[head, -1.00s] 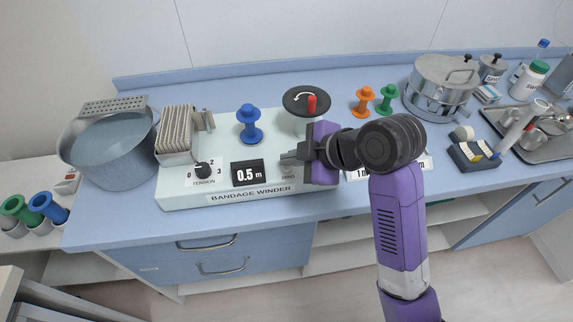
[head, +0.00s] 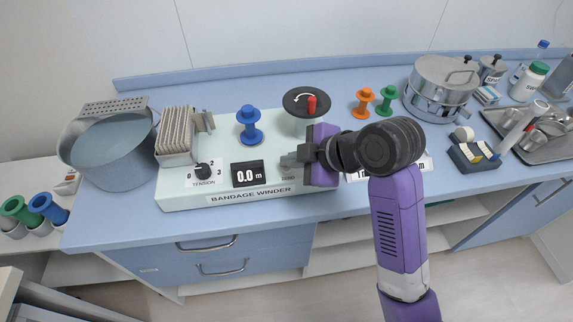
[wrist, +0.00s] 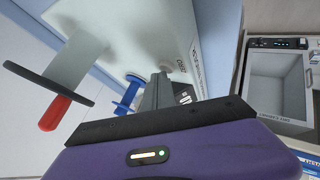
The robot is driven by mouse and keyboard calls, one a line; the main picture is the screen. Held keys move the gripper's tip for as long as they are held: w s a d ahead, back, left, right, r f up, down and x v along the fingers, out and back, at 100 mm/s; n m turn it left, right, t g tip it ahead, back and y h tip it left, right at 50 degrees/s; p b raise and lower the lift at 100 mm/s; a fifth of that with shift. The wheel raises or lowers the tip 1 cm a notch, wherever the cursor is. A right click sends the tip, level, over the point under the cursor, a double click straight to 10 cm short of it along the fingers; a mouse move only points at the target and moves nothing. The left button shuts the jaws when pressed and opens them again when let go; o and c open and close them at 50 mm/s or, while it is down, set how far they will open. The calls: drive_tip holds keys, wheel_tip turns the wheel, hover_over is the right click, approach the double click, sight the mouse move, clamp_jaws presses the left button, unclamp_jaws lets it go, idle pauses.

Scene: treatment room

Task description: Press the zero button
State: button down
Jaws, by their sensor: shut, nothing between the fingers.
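The bandage winder (head: 172,201) is a pale box on the blue counter. Its display (head: 248,174) reads 0.0 m. My gripper (head: 287,160) is shut and empty, with its fingertips at the top of the winder just right of the display, by a small label. In the wrist view, the shut fingers (wrist: 160,85) reach down towards the winder (wrist: 80,35).
A crank disc with a red handle (head: 311,103) stands close behind my gripper. A blue spool (head: 249,125), a tension knob (head: 203,171) and folded bandage (head: 177,133) are left of it. Orange (head: 363,102) and green (head: 386,99) spools stand to the right.

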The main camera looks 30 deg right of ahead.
sight(290, 170)
drive_tip(key=shift+r+p, duration=0.6)
drive_tip(key=shift+r, duration=0.1)
drive_tip(key=shift+r, duration=0.1)
wheel_tip(290, 170, up, 5)
drive_tip(key=p, duration=0.4)
drive_tip(key=shift+p, duration=0.4)
idle(0.3)
